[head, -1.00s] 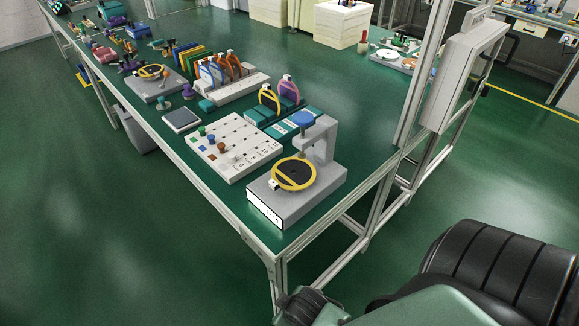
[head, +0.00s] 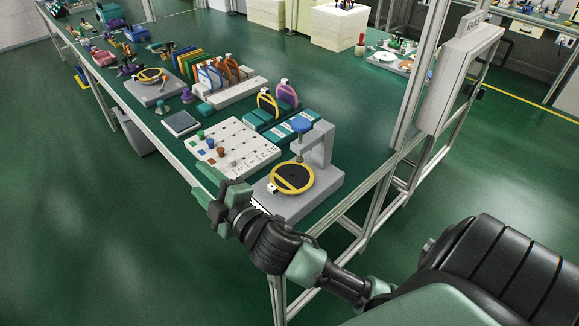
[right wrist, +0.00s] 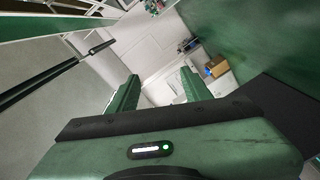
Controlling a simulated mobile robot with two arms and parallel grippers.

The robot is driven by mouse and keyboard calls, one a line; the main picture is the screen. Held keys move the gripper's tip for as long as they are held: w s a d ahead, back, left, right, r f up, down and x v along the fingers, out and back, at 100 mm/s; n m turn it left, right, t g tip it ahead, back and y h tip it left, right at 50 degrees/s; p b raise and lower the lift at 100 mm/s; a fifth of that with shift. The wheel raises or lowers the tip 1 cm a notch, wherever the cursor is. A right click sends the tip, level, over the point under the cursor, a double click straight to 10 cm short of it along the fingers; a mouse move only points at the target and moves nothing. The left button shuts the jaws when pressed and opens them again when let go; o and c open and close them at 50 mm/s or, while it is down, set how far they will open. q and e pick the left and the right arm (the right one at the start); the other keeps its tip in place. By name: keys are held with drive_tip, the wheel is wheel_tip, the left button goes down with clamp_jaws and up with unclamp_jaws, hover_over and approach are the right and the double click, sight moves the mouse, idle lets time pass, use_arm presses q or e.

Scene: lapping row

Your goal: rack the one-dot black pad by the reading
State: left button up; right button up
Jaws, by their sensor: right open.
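A black round pad in a yellow ring (head: 292,178) with a small white tab lies on the grey measuring stand (head: 322,190), under its blue-topped spindle (head: 302,126). Dots on the pad are too small to tell. The stand's front readout is largely hidden by my right arm. A teal rack (head: 255,122) behind holds a yellow-ringed black pad (head: 266,103) and a purple-ringed one (head: 287,95), both upright. My right gripper (head: 212,196) is open and empty at the table's front edge, left of the stand. The right wrist view shows its green fingers (right wrist: 160,92) apart with nothing between. My left gripper is out of view.
A white pegboard (head: 245,158) with coloured pegs lies left of the stand. A white rack (head: 235,92) with blue and orange rings and a second grey stand (head: 155,92) stand further back. An upright frame post and grey box (head: 462,78) rise at right.

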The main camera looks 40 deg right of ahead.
drive_tip(key=w+a+r+n+t+y, duration=0.1)
drive_tip(key=a+r+n+y, duration=0.8)
drive_tip(key=n, duration=0.3)
drive_tip(key=s+a+r+n+g+y, duration=0.1)
drive_tip(key=a+n+g+y, duration=0.25)
drive_tip(key=n, duration=0.35)
drive_tip(key=s+a+n+g+y, duration=0.25)
drive_tip(key=n+g+y, duration=0.2)
drive_tip(key=n, duration=0.35)
drive_tip(key=n+g+h, duration=1)
drive_tip(key=n+h, duration=0.4)
drive_tip(key=h, duration=0.5)
hover_over(271, 187)
drive_tip(key=f, duration=1.2)
drive_tip(key=shift+s+f, duration=0.2)
drive_tip(key=shift+f, duration=0.2)
drive_tip(key=shift+d+f, duration=0.15)
drive_tip(key=shift+f, duration=0.15)
drive_tip(key=f+p, duration=0.1)
drive_tip(key=f, duration=0.3)
drive_tip(key=f+p, duration=0.1)
drive_tip(key=f, duration=0.1)
drive_tip(key=shift+w+a+f+p, duration=0.15)
drive_tip(key=shift+a+f+p, duration=0.1)
drive_tip(key=shift+p, duration=0.1)
drive_tip(key=shift+f, duration=0.25)
clamp_jaws()
